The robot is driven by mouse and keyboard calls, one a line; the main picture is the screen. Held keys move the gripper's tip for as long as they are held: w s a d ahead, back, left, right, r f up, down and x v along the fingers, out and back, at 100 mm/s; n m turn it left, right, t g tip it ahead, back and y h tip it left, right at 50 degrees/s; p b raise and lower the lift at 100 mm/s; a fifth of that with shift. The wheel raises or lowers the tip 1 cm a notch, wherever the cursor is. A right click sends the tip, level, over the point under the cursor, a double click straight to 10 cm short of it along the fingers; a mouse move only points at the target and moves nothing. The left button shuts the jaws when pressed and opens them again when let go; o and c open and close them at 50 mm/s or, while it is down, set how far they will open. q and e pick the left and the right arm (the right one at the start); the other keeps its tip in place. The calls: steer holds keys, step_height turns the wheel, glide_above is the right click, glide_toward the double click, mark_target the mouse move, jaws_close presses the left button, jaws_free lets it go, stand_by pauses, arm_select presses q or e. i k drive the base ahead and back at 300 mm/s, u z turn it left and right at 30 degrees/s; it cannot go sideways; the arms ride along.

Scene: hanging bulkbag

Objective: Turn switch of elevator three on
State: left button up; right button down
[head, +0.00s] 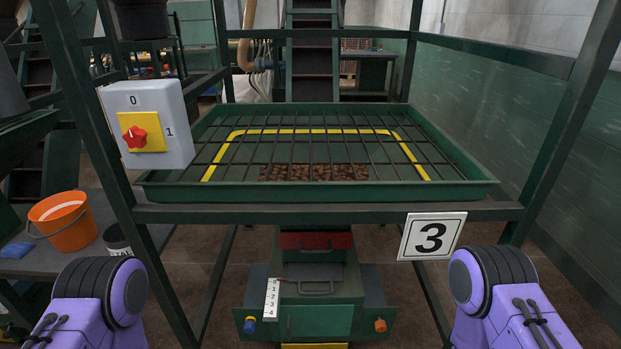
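The switch is a red rotary knob (141,136) on a yellow plate (155,146) on a light grey box (180,133) at the left. The box is on the green frame's left post. A "0" is printed above the plate and a "1" to its right. A small pale mark shows at the knob's left side; I cannot tell for sure which setting it points to. A white sign with "3" (432,237) hangs at the frame's lower right. Only purple and black parts of my arms show at the bottom corners; neither gripper is in view, and nothing touches the knob.
A green tray with a bar grate (320,193) fills the middle, with brown pieces (314,173) beneath the bars. Green posts stand left and right (570,120). An orange bucket (68,222) stands at the lower left. A green machine (320,315) sits below the tray.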

mark_target(135, 137)
steer(key=z, duration=0.5)
steer(key=k, duration=1.2)
steer(key=u, duration=0.45)
steer(key=i, duration=0.7)
steer(key=u, duration=0.55)
